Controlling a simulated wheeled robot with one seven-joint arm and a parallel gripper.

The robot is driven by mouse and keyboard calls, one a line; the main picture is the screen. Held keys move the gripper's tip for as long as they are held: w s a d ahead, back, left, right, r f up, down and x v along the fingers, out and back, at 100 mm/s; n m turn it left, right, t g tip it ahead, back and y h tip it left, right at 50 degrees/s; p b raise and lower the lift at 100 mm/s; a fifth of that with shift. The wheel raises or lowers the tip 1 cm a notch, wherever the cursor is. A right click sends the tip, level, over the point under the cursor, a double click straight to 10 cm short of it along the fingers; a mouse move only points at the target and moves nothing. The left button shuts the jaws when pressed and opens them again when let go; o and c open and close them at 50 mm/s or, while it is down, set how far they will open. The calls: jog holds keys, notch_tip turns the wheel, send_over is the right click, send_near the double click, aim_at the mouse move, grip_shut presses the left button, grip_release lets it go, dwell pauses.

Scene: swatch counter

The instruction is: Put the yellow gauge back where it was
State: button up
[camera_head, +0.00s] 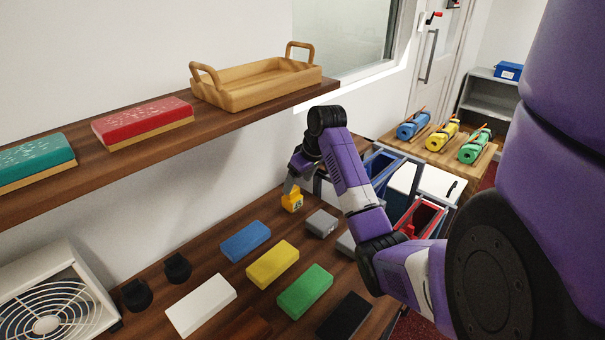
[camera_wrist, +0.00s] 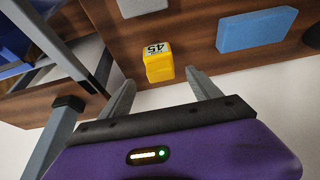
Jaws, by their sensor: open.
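The yellow gauge (camera_head: 292,201) stands on the brown counter near the wall, at its far end. In the wrist view the yellow gauge (camera_wrist: 158,67) shows a white label with dark digits that look like 45. My gripper (camera_head: 290,186) is just above and beside the gauge in the head view. In the wrist view my gripper (camera_wrist: 160,88) has its two fingers spread apart, with the gauge beyond and between the fingertips. No contact between fingers and gauge is visible. The place where the gauge was before cannot be told from these frames.
Blue (camera_head: 245,241), yellow (camera_head: 272,264), green (camera_head: 305,291), white (camera_head: 201,304) and black blocks lie on the counter. A grey block (camera_head: 321,223) is right of the gauge. A shelf (camera_head: 150,143) with a wooden tray (camera_head: 262,88) overhangs. A red bin (camera_head: 419,218) stands beyond my arm.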

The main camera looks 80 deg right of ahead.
jog(key=shift+v, duration=2.4)
